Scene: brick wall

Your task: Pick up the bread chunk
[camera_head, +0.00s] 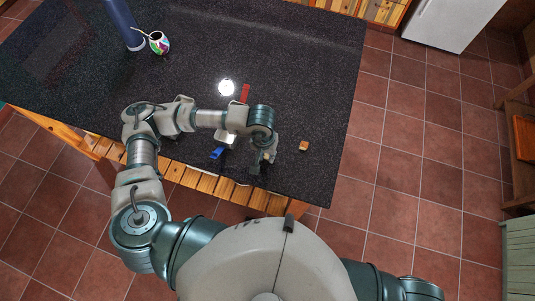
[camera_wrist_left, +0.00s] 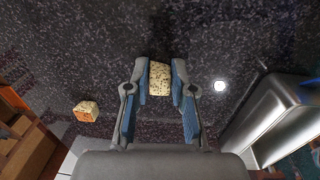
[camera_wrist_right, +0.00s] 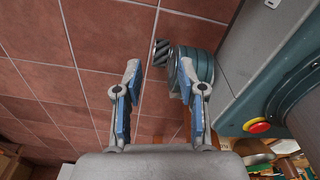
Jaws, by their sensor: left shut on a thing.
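My left gripper (camera_head: 262,162) is over the front right part of the dark speckled counter (camera_head: 310,80). In the left wrist view its two fingers (camera_wrist_left: 160,66) are closed on the sides of a pale, speckled bread chunk (camera_wrist_left: 159,79). The countertop is behind the chunk; I cannot tell whether it still touches it. A second pale chunk with an orange-brown side (camera_wrist_left: 86,111) lies apart on the counter, left of the gripper there; it shows right of the gripper in the head view (camera_head: 304,146). My right gripper (camera_wrist_right: 160,78) is open and empty above the tiled floor.
A blue bottle (camera_head: 122,22) and a colourful cup with a straw (camera_head: 159,42) stand at the back left. A red item (camera_head: 245,93) and a blue item (camera_head: 217,153) lie near my left arm. The counter's right edge is close to the second chunk.

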